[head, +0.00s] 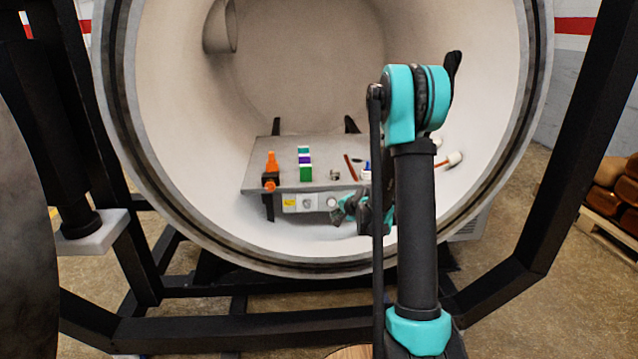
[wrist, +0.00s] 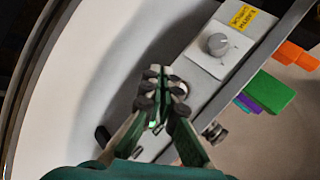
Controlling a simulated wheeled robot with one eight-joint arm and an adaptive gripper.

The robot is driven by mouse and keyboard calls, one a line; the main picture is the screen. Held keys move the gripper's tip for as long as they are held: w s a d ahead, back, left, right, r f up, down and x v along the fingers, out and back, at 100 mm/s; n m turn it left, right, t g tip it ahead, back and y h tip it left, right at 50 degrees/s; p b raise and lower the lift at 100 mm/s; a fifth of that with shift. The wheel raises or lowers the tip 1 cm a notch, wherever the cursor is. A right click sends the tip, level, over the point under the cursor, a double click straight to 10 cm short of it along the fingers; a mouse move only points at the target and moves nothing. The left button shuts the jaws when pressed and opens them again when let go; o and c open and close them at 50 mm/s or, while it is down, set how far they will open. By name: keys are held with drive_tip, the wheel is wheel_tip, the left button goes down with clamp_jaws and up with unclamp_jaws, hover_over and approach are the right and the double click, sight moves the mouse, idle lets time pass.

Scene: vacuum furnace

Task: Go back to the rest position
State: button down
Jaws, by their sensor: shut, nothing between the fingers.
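My gripper (wrist: 162,88) is shut and empty. In the head view my gripper (head: 345,207) is at the front edge of the grey table (head: 230,180) inside the furnace chamber (head: 185,110), right of the panel (head: 300,203). My arm link hides part of the table's right side. I cannot tell whether the fingertips touch the panel.
On the table stand an orange item (head: 272,162), a stack of coloured blocks (head: 305,165), a small metal part (head: 335,175) and a red stick (head: 350,166). The round furnace rim (head: 130,130) and black frame bars (head: 560,150) surround the opening. Brown rolls (head: 610,175) lie at right.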

drive_tip(key=s+r+n+g+h, duration=0.1)
drive_tip(key=s+r+n, duration=0.2)
drive_tip(key=s, duration=0.7)
drive_tip(key=s+r+n+g+h, duration=0.1)
drive_tip(key=s+r+n, duration=0.2)
drive_tip(key=s, duration=0.6)
drive_tip(key=s+d+f+n+g+h, duration=0.1)
drive_tip(key=s+d+n, duration=0.1)
drive_tip(key=s, duration=0.8)
drive_tip(key=s+d+f+n+g, duration=0.1)
drive_tip(key=s+n, duration=0.1)
drive_tip(key=s, duration=0.8)
drive_tip(key=shift+d+f+n+g+h, duration=0.2)
drive_tip(key=shift+d+n+g+h, duration=0.1)
drive_tip(key=shift+d+n+h, duration=0.1)
drive_tip(key=shift+w, duration=0.1)
